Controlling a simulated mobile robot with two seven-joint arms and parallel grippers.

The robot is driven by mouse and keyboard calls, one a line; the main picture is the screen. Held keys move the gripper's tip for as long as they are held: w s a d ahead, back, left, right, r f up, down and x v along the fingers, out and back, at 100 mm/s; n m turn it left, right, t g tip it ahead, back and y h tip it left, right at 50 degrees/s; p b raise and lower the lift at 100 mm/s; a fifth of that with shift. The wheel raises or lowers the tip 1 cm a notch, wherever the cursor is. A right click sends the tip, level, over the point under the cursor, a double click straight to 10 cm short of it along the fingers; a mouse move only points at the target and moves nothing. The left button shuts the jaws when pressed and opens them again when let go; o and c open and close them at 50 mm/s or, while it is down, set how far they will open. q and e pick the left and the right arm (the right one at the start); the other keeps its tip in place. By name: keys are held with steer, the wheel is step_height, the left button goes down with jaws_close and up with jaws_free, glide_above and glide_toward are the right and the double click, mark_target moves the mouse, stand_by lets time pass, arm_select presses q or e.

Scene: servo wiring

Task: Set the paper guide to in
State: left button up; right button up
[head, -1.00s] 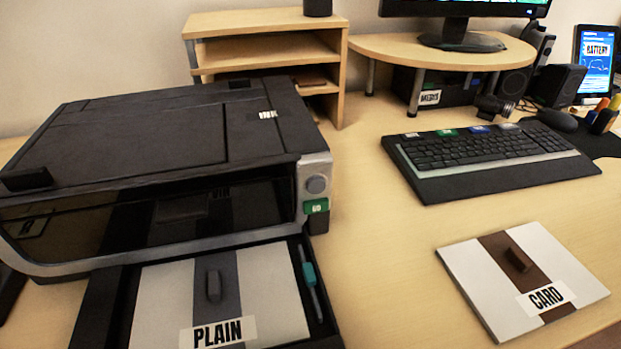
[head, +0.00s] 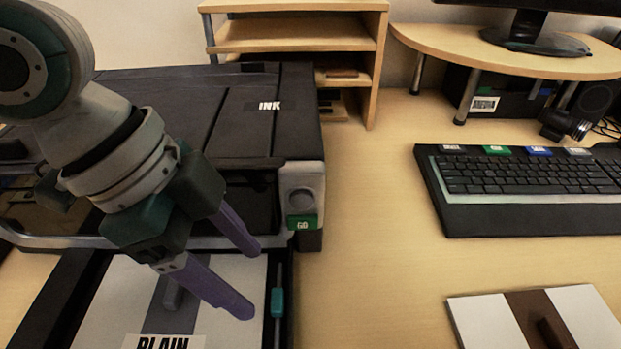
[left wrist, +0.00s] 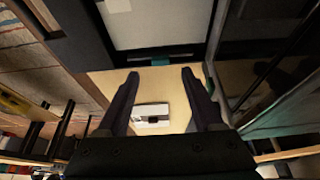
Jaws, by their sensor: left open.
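The paper guide (head: 277,301) is a small teal slider on a dark rail along the right side of the printer's open tray (head: 36,318). In the left wrist view the teal guide (left wrist: 161,62) shows just beyond my fingertips. My left gripper (head: 249,280) is open, its two purple fingers spread above the tray, just left of the guide in the head view. Nothing shows between the fingers, and I cannot tell whether they touch the guide. A pale paper stack with a grey band and PLAIN label (head: 163,342) lies in the tray, partly hidden by my arm. My right gripper is out of view.
The printer (head: 265,125) stands behind the tray, with a green GO button (head: 302,223) on its front corner. A pale stack with a brown band (head: 470,318) lies at lower right. A keyboard (head: 520,190) is behind it. The desk between them and the tray is clear.

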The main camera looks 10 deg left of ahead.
mark_target(274, 300)
arm_select(q)
steer(key=b+x, duration=0.1)
steer(key=x, duration=0.4)
steer(key=shift+d+f, duration=0.1)
steer(key=shift+f, duration=0.1)
jaws_close()
stand_by(0.3)
